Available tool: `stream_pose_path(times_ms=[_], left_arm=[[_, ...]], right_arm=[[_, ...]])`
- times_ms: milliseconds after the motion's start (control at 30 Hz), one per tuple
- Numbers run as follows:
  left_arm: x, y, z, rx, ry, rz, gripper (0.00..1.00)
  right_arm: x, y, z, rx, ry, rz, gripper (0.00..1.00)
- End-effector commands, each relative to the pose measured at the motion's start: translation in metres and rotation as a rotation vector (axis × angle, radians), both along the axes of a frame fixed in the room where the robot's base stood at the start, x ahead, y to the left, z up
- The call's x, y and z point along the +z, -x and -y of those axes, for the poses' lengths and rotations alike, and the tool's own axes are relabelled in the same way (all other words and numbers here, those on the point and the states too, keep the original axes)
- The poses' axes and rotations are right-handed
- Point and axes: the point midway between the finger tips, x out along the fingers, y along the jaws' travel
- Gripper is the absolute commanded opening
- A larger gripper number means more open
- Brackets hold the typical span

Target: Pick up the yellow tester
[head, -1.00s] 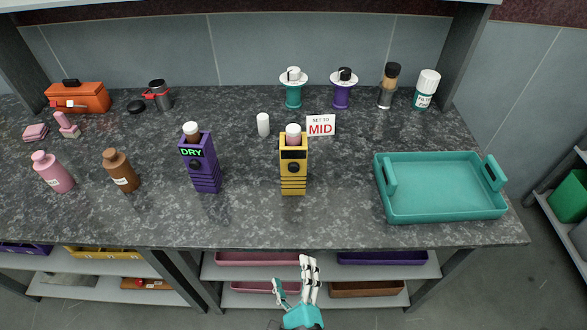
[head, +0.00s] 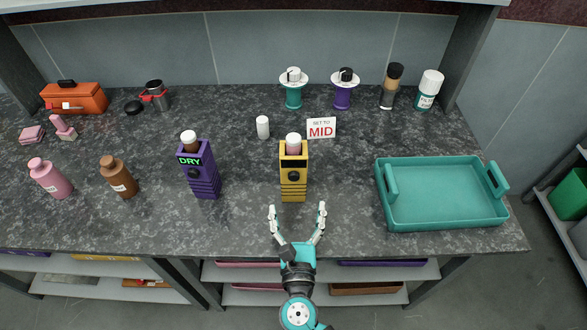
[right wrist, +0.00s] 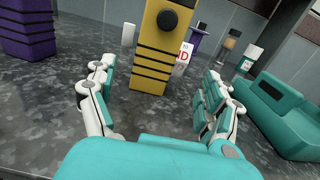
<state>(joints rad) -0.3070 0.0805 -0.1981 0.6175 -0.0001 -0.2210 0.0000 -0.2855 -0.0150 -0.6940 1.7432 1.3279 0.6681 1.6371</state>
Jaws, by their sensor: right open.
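The yellow tester (head: 293,178) stands upright on the dark stone counter, with a dark knob on its front and a pink-white capped item in its top. My right gripper (head: 298,212) is open and empty at the counter's front edge, just in front of the tester. In the right wrist view the tester (right wrist: 155,65) stands beyond and between the spread fingers (right wrist: 160,95), apart from them. Its top is cut off there. My left gripper is not in view.
A purple tester (head: 203,182) reading DRY stands left of the yellow one. A teal tray (head: 440,222) lies to the right. A white cylinder (head: 263,127) and a "SET TO MID" sign (head: 321,128) stand behind. Brown (head: 121,180) and pink (head: 54,182) bottles are further left.

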Motion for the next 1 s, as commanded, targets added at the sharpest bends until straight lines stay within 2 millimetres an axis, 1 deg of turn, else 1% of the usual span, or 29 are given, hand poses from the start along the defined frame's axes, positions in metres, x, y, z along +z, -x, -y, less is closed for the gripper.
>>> stream_pose_path(times_ms=[33, 133, 200, 333, 467, 600, 700, 833, 1000], left_arm=[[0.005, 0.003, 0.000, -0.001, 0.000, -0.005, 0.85], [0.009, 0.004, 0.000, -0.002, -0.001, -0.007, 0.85], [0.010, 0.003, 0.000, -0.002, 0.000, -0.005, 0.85], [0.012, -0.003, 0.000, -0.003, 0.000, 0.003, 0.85], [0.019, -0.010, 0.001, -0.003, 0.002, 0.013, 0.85], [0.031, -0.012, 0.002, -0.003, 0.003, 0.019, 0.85], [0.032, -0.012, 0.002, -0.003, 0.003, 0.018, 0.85], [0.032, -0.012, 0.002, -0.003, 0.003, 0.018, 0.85], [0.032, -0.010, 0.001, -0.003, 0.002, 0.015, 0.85]], right_arm=[[0.004, -0.012, -0.001, 0.000, 0.001, 0.003, 0.85], [0.003, -0.029, -0.001, 0.002, 0.002, 0.003, 0.85], [0.002, -0.038, -0.001, 0.001, 0.002, 0.001, 0.85], [0.001, -0.046, -0.001, 0.001, 0.002, 0.000, 0.85], [0.007, -0.056, -0.003, 0.001, 0.002, 0.002, 0.85], [0.016, -0.078, -0.008, 0.002, 0.002, 0.002, 0.85], [0.013, -0.091, -0.008, 0.002, 0.004, 0.002, 0.85], [0.011, -0.098, -0.008, 0.001, 0.002, 0.000, 0.85], [0.011, -0.098, -0.008, 0.001, 0.001, -0.001, 0.85]])
